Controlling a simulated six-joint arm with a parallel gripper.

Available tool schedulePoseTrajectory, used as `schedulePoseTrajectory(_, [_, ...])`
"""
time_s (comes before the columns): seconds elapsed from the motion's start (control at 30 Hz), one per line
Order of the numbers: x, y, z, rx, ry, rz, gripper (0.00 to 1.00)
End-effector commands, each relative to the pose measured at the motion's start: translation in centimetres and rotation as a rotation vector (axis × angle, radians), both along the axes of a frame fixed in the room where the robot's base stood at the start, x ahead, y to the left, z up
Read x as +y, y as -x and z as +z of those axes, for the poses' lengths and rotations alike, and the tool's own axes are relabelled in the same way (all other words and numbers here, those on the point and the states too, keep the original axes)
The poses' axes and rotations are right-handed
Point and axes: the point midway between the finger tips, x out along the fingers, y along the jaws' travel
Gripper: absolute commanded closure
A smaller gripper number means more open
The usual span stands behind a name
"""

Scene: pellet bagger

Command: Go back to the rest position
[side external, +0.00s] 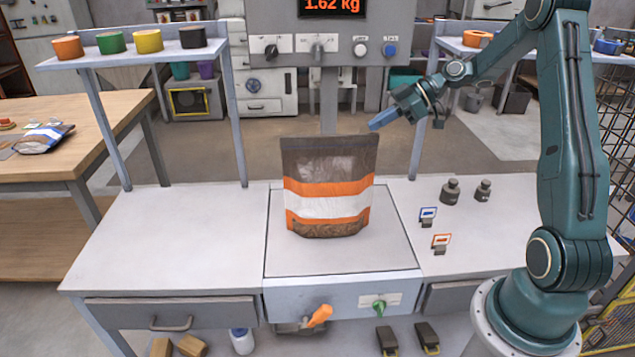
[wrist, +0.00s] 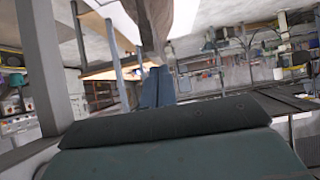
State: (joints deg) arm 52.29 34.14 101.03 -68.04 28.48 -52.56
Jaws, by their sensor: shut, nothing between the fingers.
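My gripper (side external: 376,124) is shut and empty in the side external view. Its blue fingers point left and slightly down, in the air to the upper right of the pellet bag. In the wrist view the blue fingers (wrist: 157,88) lie close together. The brown bag (side external: 330,165) with orange and white bands stands upright on the scale plate (side external: 385,260). Its top edge looks flat, but I cannot tell whether it is sealed. My gripper is apart from the bag.
A control panel (side external: 330,48) reading 1.62 kg stands behind. Two dark weights (side external: 451,192) and two small label cards (side external: 441,241) sit right of the plate. A raised shelf (side external: 130,58) with coloured rolls is at left. The bench's left part is clear.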

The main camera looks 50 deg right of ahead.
Motion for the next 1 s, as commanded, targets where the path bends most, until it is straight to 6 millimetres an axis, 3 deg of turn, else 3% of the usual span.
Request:
schedulePoseTrajectory(0.27, [-0.1,0.2,0.1,0.002,0.001,0.001,1.00])
schedulePoseTrajectory(0.47, [1.1,0.2,0.7,0.033,0.018,-0.002,1.00])
schedulePoseTrajectory(0.73, [5.6,0.7,3.1,0.145,0.081,-0.038,1.00])
schedulePoseTrajectory(1.0, [10.8,3.0,5.7,0.267,0.159,-0.119,1.00])
